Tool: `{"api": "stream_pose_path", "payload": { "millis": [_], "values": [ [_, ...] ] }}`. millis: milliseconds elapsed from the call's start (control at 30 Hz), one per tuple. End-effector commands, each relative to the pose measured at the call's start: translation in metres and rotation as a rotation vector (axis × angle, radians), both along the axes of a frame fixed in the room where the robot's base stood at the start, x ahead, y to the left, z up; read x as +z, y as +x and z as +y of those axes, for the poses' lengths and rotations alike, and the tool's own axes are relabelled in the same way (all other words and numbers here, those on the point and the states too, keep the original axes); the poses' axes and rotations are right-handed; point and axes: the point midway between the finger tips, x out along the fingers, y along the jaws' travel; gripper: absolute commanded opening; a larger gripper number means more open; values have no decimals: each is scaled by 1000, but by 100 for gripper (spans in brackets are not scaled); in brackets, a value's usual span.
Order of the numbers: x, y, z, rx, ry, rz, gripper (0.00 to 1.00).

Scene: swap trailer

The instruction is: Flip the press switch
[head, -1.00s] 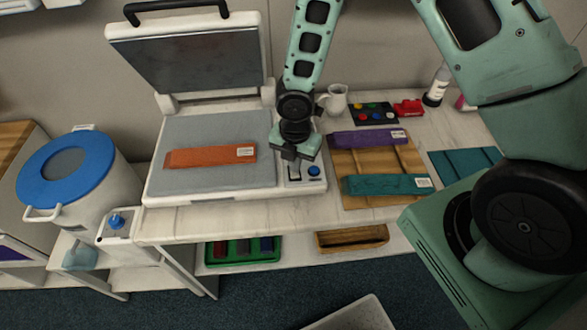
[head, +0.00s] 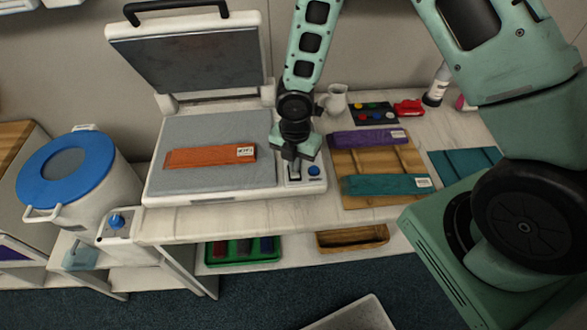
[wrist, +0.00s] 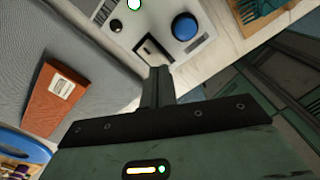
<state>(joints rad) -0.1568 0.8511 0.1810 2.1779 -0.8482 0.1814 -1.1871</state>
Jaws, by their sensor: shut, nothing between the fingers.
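The heat press (head: 215,196) stands on the table with its lid raised. Its switch (head: 294,172) is a dark rocker in a pale frame on the panel at the front right of the press, beside a blue knob (head: 314,171). In the wrist view the switch (wrist: 149,51) lies just beyond the fingertips, left of the blue knob (wrist: 185,27). My gripper (head: 290,157) is shut and empty, pointing down at the panel. The fingers (wrist: 158,72) partly cover the near end of the switch; I cannot tell whether they touch it.
An orange folded cloth (head: 210,155) lies on the press bed. Purple (head: 368,138) and teal (head: 388,184) cloths lie on a wooden tray right of the panel. A white jug (head: 337,99) stands behind. A blue-lidded pot (head: 65,170) stands at left.

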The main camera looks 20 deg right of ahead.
Motion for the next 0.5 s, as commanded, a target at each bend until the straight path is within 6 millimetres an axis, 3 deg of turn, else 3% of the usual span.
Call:
{"api": "stream_pose_path", "payload": {
  "millis": [500],
  "values": [
    [-8,0,0,0,0,0,0]
  ]
}}
